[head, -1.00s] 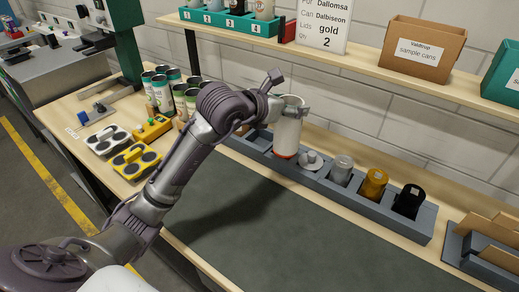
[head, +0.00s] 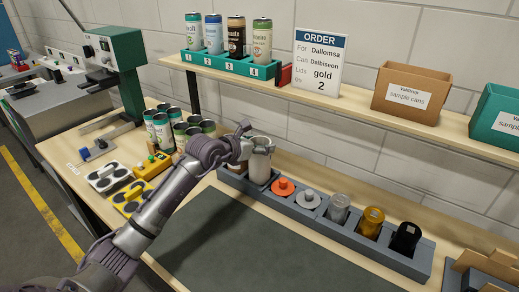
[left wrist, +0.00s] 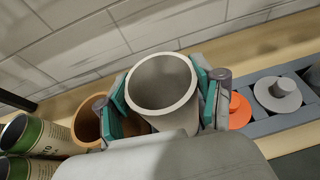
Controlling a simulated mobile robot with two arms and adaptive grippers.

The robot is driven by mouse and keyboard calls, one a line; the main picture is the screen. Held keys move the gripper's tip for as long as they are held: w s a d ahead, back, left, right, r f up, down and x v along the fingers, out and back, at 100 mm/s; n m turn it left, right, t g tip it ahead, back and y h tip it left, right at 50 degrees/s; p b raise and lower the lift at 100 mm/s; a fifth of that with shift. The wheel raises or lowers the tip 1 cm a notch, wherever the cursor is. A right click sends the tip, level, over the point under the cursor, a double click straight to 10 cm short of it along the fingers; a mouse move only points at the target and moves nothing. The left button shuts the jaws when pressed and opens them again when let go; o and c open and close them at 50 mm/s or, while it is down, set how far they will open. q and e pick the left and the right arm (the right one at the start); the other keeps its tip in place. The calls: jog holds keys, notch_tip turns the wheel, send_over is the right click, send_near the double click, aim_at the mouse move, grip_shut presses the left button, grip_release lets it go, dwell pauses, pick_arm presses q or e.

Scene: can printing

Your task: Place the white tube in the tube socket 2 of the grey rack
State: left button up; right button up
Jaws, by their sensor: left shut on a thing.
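The white tube (head: 260,165) is open-topped and close to upright. My left gripper (head: 262,147) is shut on its upper part. In the left wrist view the tube (left wrist: 162,85) stands between the teal pads of my left gripper (left wrist: 165,97). The grey rack (head: 345,238) runs along the back of the table. The tube's lower end is at the rack's left part, left of the orange capped piece (head: 283,187). I cannot tell whether it is inside a socket or just above one. The sockets' numbers are not readable. My right gripper is not in view.
Right of the orange piece the rack holds white (head: 308,199), clear grey (head: 338,209), gold (head: 370,222) and black (head: 405,238) pieces. Several cans (head: 165,133) stand left of the gripper. A shelf (head: 330,100) overhangs the back. The dark mat (head: 260,245) in front is clear.

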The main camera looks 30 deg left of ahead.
pick_arm(q)
notch_tip(320, 180, down, 2)
jog(key=shift+f, duration=0.35)
jog(key=o, duration=1.1)
jog(key=shift+o, duration=0.2)
jog(key=b+v, duration=0.2)
jog(key=v, duration=1)
jog(key=shift+r, duration=0.3)
